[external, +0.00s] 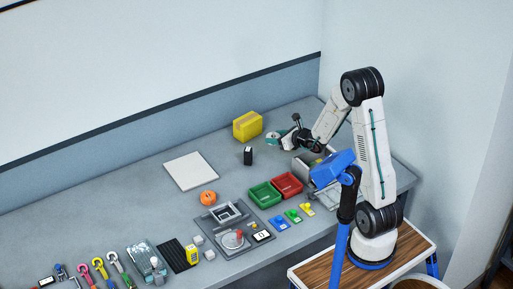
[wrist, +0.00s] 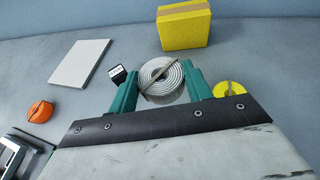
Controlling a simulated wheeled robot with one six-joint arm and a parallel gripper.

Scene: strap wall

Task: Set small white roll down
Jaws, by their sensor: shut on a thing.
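The small white roll (wrist: 162,82) is a spiral coil with a dark strip across its face. It sits between the two green fingers of my gripper (wrist: 164,74), which is shut on it. In the external view my gripper (external: 281,137) is over the far right part of the bench, in front of the yellow box. The roll is small and partly covered there, and I cannot tell whether it touches the bench top.
The yellow box (external: 247,126) stands just behind my gripper. A small black block (external: 248,156) and a white square plate (external: 191,171) lie to its left. A yellow round thing (wrist: 232,91) is beside the right finger. Green (external: 264,195) and red (external: 287,184) bins stand nearer the front.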

